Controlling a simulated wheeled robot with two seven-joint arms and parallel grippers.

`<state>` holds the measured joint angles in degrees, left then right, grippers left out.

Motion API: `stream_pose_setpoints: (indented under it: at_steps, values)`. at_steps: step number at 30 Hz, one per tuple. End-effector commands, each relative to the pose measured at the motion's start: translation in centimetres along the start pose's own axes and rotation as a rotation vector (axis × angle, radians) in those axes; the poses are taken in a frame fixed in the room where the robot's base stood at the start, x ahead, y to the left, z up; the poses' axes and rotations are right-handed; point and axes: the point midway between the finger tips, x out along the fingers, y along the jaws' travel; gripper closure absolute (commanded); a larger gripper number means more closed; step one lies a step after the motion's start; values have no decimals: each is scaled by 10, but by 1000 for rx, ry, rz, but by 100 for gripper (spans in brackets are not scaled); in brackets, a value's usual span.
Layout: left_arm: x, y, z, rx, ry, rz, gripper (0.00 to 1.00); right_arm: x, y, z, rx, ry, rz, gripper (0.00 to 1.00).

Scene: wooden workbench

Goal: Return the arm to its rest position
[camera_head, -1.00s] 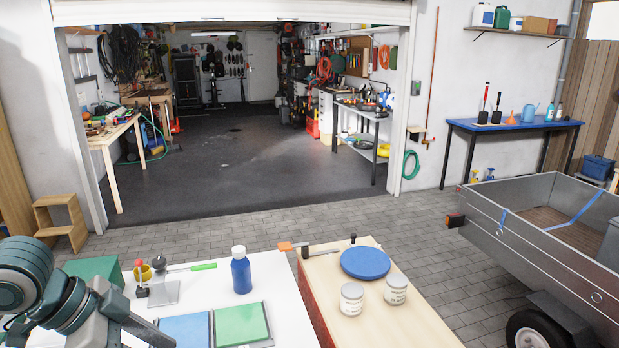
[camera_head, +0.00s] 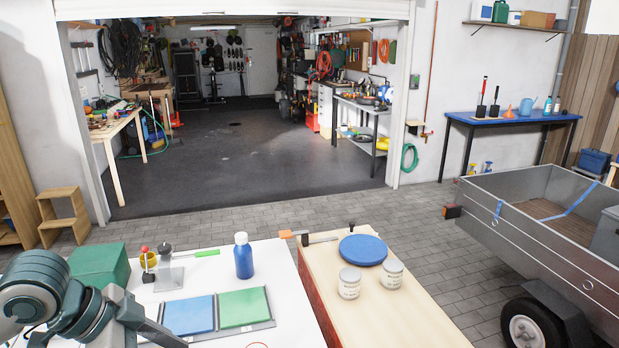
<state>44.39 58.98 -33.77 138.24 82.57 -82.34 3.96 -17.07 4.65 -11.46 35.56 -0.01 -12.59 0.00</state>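My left arm comes in at the lower left, with teal and grey links over the left part of the white bench top (camera_head: 215,285). The end of this arm (camera_head: 160,334), a dark grey narrow part, points down and right toward the bottom edge, left of the blue panel. Its fingertips cannot be made out, so its opening does not show. Nothing is seen held in it. My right arm and gripper are not in view.
Near my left arm are a green box (camera_head: 100,266), a red-topped tool (camera_head: 147,265), a blue panel (camera_head: 188,315), a green panel (camera_head: 244,308) and a blue bottle (camera_head: 243,257). A wooden bench with a blue disc (camera_head: 362,250) and two cans stands right. A trailer (camera_head: 545,245) is farther right.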

Motion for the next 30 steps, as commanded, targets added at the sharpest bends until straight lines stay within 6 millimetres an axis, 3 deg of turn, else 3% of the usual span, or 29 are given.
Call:
stream_pose_setpoints:
  at_steps: [8, 17, 23, 30]
  values:
    - [40, 7, 4, -8, 26, -8, 56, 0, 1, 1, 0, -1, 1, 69]
    - [108, 25, 18, -83, 79, -52, 56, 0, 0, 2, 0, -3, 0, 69]
    - [148, 42, 39, -187, 98, -103, 56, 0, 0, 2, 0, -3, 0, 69]
    - [186, 66, 82, -354, 74, -181, 56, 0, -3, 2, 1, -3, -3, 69]
